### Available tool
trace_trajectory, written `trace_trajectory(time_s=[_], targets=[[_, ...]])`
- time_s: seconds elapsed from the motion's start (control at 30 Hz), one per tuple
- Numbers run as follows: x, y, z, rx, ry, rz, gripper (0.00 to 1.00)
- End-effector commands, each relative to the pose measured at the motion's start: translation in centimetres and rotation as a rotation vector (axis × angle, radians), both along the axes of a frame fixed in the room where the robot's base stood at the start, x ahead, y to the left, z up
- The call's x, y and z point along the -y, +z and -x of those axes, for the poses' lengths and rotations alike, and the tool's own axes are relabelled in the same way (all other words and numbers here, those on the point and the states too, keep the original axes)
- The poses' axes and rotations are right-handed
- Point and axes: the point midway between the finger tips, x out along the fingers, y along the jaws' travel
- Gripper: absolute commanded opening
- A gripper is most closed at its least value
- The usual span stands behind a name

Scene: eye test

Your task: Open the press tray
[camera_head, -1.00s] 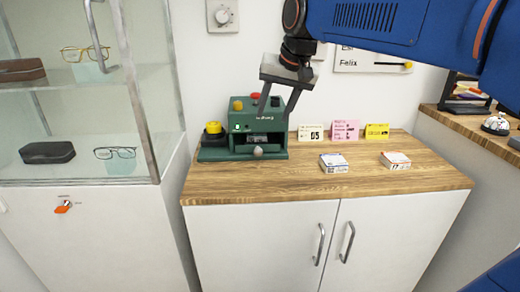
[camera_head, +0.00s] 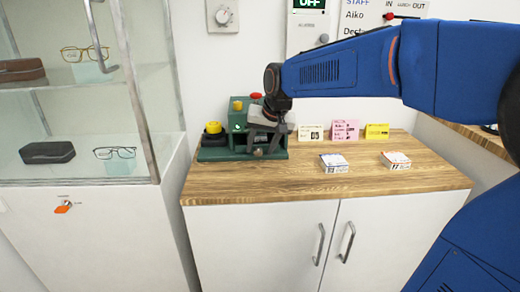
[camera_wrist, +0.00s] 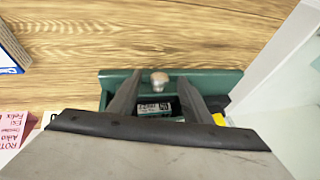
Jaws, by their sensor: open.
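The green press (camera_head: 213,154) stands on the wooden top against the wall, with a yellow and a red button on top and a small green light in front. The press tray's round metal knob (camera_head: 257,153) is low on its front; it also shows in the wrist view (camera_wrist: 159,78). A small labelled item (camera_wrist: 154,106) shows in a dark opening behind the knob. My gripper (camera_head: 264,148) is open in front of the press, partly hiding it. In the wrist view my gripper (camera_wrist: 159,74) has one finger on each side of the knob, with visible gaps.
A yellow-topped round part (camera_head: 213,128) is at the press's left. Two small boxes (camera_head: 333,163) (camera_head: 396,160) lie to the right, with three cards (camera_head: 345,130) behind them. A glass cabinet (camera_head: 150,100) stands at left. The wooden top before the press is clear.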

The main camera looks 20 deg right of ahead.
Motion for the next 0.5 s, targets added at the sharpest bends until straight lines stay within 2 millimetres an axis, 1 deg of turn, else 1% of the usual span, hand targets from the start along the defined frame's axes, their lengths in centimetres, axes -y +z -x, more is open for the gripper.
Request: trace_trajectory(time_s=[0.03,0.13,0.43,0.47,0.5], targets=[[-0.05,-0.43,-0.14,-0.002,0.000,0.001,0.45],[-0.11,-0.87,-0.32,-0.002,0.000,0.001,0.45],[-0.13,-1.03,-0.43,0.000,0.000,0.000,0.45],[-0.13,-1.02,-0.42,0.000,0.000,0.000,0.43],[-0.13,-1.02,-0.42,0.000,0.000,0.000,0.33]])
